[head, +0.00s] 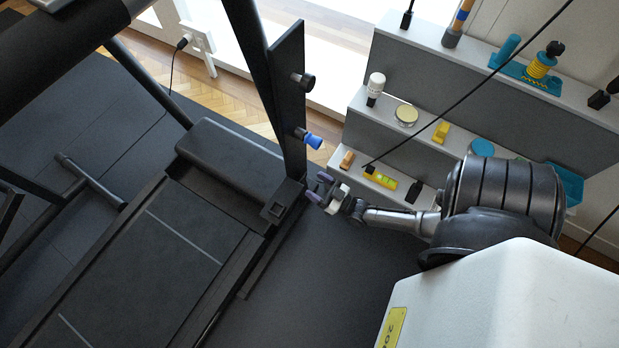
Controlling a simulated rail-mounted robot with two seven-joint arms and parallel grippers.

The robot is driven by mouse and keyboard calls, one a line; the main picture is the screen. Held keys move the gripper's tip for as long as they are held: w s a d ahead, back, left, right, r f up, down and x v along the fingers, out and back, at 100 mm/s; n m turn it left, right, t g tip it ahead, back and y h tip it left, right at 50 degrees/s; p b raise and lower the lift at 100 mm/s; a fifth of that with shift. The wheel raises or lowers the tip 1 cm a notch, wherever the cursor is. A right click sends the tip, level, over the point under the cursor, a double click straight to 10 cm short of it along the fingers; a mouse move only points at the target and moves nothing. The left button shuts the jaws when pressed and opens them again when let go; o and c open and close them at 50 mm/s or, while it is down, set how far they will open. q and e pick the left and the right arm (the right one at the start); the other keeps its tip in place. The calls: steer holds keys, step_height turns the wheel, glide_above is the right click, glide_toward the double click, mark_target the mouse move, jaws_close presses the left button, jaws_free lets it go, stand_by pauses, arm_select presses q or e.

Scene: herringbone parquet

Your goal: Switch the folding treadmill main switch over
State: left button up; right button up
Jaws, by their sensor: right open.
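The black folding treadmill (170,245) fills the left, with its dark walking deck low and a motor hood (232,160) at its front. A flat upright post (290,95) carries a black knob (303,81) and, below it, a blue-ended knob (313,141). A small square dark fitting (275,211) sits at the post's foot. It looks like the main switch, but its position is too small to read. My right gripper (319,187) is open and empty, to the right of this fitting and below the blue knob, apparently apart from both. My left gripper is out of view.
A stepped grey shelf (450,85) stands at the right, close behind my right gripper. It holds a white-topped bottle (375,88), a round tin (406,115), a yellow level (380,178) and other small items. Dark mat floor (300,290) lies clear below the gripper.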

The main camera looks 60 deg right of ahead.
steer(key=p+v, duration=0.1)
steer(key=v, duration=0.9)
steer(key=shift+p, duration=0.3)
